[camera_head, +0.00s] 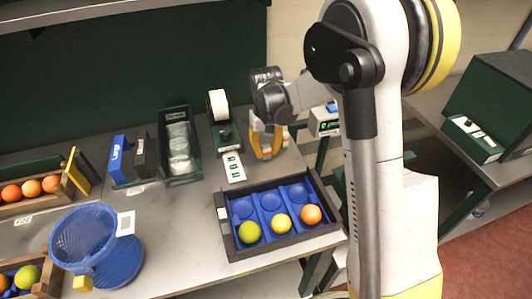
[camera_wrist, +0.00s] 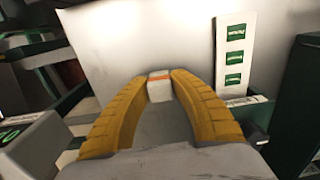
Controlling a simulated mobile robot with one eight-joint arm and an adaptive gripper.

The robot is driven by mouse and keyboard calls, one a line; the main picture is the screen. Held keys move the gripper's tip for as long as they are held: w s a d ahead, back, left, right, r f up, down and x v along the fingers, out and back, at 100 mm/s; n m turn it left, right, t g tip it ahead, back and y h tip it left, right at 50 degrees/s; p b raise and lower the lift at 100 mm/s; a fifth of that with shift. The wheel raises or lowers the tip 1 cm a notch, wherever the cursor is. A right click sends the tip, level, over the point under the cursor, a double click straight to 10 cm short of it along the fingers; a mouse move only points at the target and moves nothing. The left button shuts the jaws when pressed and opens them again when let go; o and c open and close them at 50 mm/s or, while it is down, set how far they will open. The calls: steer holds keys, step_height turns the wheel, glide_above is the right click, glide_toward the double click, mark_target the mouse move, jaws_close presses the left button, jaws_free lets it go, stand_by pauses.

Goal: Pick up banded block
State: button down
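The banded block (camera_wrist: 160,88) is small and whitish with an orange band. In the wrist view it sits between the tips of my gripper's two yellow fingers (camera_wrist: 161,80). The fingers lie close on both sides of it, with little or no gap showing. I cannot tell whether they press on it. In the head view my gripper (camera_head: 266,153) points down at the back of the grey worktop, right of the white card with green marks. The block cannot be made out clearly there.
The card (camera_wrist: 235,55) lies right of my fingers, by a label dispenser (camera_head: 219,118). A dark tray (camera_head: 232,252) with blue cups and several fruits is in front. A blue mesh basket (camera_head: 118,262) stands left. A green bin (camera_head: 163,150) and a small display device (camera_head: 325,122) flank the area.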

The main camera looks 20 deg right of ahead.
mark_target(267, 148)
steer(key=shift+r, duration=0.1)
stand_by(0.3)
steer(key=shift+r, duration=0.3)
steer(key=r, duration=0.1)
steer(key=r+p, duration=0.2)
steer(key=r, duration=0.1)
steer(key=shift+s, duration=0.25)
steer(key=s+d+r+p, duration=0.3)
steer(key=s+r, duration=0.3)
steer(key=s, duration=0.4)
steer(key=shift+s, duration=0.4)
